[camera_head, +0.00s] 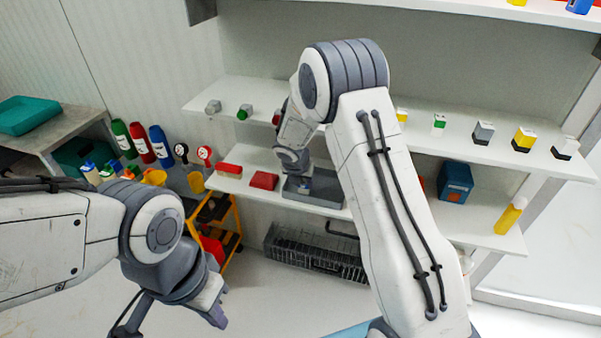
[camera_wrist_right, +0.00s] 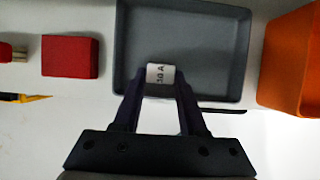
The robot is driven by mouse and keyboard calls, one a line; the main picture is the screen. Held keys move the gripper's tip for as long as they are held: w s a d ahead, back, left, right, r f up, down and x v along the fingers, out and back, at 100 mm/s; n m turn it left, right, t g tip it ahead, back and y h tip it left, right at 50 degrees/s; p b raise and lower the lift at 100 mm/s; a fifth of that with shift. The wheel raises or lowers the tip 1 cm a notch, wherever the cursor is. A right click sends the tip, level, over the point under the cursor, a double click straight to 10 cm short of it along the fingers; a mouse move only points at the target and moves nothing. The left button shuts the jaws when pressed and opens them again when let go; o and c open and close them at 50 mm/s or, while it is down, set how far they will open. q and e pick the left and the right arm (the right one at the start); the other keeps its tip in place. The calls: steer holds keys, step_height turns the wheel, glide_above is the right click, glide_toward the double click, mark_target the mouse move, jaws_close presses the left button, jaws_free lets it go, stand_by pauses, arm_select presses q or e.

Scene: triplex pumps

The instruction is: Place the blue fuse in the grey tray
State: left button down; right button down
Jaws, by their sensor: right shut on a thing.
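The grey tray (camera_head: 328,199) sits on the lower shelf in the head view. It fills the top middle of the right wrist view (camera_wrist_right: 215,50) and looks empty apart from what I hold. My right gripper (camera_wrist_right: 159,88) is shut on a small fuse (camera_wrist_right: 158,73) with a pale label reading "10 A". Its blue body colour is not clear here. The fuse is over the tray's near part; I cannot tell if it touches the floor. In the head view my right arm partly hides the tray. My left gripper (camera_head: 217,316) is low at the left, away from the shelf.
A red block (camera_wrist_right: 70,56) lies left of the tray, and an orange bin (camera_wrist_right: 294,62) stands close to its right. A blue box (camera_head: 455,182) is further right on the shelf. A wire basket (camera_head: 315,252) is below. Several small parts line the upper shelf.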

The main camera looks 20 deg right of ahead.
steer(key=shift+w+d+r+p, duration=0.1)
steer(key=shift+w+p, duration=0.05)
steer(key=shift+p, duration=0.3)
arm_select(q)
steer(key=shift+r, duration=0.65)
arm_select(e)
steer(key=shift+f, duration=0.45)
arm_select(q)
steer(key=shift+b, duration=0.3)
arm_select(e)
steer(key=shift+f, duration=0.1)
steer(key=shift+c, duration=2.3)
jaws_free()
